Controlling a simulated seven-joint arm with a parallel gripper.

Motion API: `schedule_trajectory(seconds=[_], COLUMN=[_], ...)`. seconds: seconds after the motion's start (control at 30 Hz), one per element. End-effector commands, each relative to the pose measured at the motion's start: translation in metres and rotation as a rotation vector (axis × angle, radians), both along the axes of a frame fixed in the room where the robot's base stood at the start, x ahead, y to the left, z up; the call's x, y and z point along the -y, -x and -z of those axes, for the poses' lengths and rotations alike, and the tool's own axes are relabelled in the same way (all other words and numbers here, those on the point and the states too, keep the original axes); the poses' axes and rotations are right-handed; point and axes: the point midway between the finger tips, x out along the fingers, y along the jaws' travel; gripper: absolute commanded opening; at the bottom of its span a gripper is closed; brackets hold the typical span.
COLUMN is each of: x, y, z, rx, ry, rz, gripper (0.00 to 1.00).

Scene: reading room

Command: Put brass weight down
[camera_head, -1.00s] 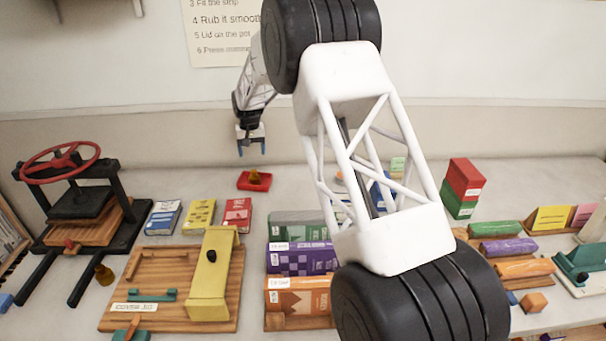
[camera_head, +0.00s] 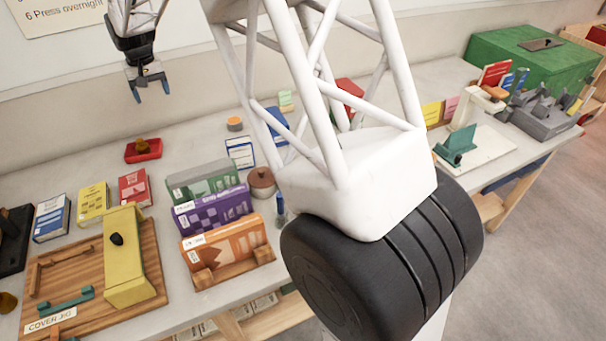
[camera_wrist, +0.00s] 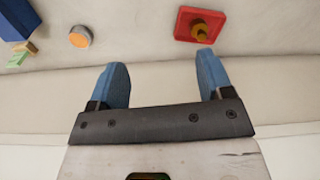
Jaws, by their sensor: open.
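The brass weight (camera_head: 142,146) sits in a small red tray (camera_head: 153,156) on the table, toward the back wall. In the wrist view the weight (camera_wrist: 200,32) is at the upper right, inside the red tray (camera_wrist: 182,27). My gripper (camera_head: 152,92) is open and empty, raised above the table near the wall, with the weight below it. In the wrist view my blue fingertips (camera_wrist: 160,80) are spread wide with nothing between them, apart from the weight and tray.
A round orange-topped tin (camera_head: 235,124) stands right of the tray. Blue, yellow and red boxes (camera_head: 134,188) lie in front. A wooden board with a yellow piece (camera_head: 124,257) and several book-like blocks (camera_head: 213,209) fill the front. Table is bare around the tray.

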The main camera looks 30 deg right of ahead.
Motion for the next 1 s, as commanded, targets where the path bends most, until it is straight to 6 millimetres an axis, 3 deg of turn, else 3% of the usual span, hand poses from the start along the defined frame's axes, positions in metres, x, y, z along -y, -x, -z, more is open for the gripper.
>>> schedule_trajectory(seconds=[0.2,0.6,1.0], x=[0.035,0.09,0.137], y=[0.05,0.148,0.253], z=[-0.036,-0.083,-0.105], rx=[0.021,0.059,0.091], ry=[-0.002,-0.005,-0.004], rz=[0.015,0.041,0.069], gripper=[0.73,0.73,0.73])
